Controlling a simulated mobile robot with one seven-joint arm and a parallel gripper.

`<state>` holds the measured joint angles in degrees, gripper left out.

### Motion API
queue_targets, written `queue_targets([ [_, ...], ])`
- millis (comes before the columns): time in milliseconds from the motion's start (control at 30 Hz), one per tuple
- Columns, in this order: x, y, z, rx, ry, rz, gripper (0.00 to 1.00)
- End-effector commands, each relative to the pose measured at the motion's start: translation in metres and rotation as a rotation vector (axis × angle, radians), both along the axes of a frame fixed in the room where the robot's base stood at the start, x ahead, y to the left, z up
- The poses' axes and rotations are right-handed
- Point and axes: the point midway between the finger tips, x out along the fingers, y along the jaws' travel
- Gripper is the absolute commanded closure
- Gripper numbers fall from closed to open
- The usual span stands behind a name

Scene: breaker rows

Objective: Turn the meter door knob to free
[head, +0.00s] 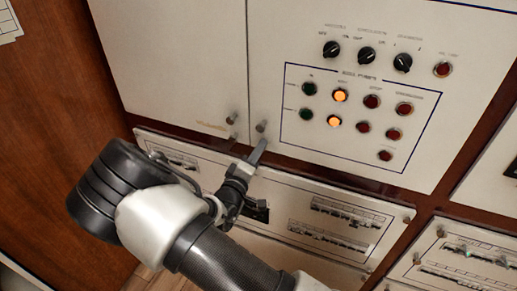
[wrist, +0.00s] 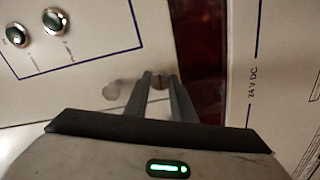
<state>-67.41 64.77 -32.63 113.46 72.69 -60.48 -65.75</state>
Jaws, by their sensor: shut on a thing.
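The meter door knob, a small round metal knob (wrist: 158,82), sits between the two fingers of my gripper (wrist: 161,80) in the wrist view. My gripper (head: 262,143) is shut on it. In the head view the dark fingers reach the lower edge of the cream cabinet front, just right of the door seam. A small grey knob (head: 261,126) shows at the fingertips there, and a second one (head: 231,118) stands left of the seam. The fingers partly hide the held knob, and I cannot read which way it is turned.
Lit orange buttons (head: 340,95), green and red buttons and black rotary switches (head: 367,54) are up and to the right. A breaker panel (head: 335,222) lies below, partly behind my arm. A dark red strip (wrist: 203,60) separates the panels. A wood panel (head: 60,120) stands left.

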Motion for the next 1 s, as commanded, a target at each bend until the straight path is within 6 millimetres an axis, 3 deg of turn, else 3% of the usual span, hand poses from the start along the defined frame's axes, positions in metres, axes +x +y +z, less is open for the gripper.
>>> queue_targets([
  [300, 0.0002, 0.0003, 0.0009, -0.119, 0.042, 0.001, 1.00],
  [867, 0.0002, 0.0002, 0.0004, -0.144, 0.051, 0.001, 1.00],
  [900, 0.0002, 0.0002, 0.0004, -0.144, 0.051, 0.001, 0.72],
  [1000, 0.0002, 0.0002, 0.0003, -0.144, 0.051, 0.001, 0.58],
])
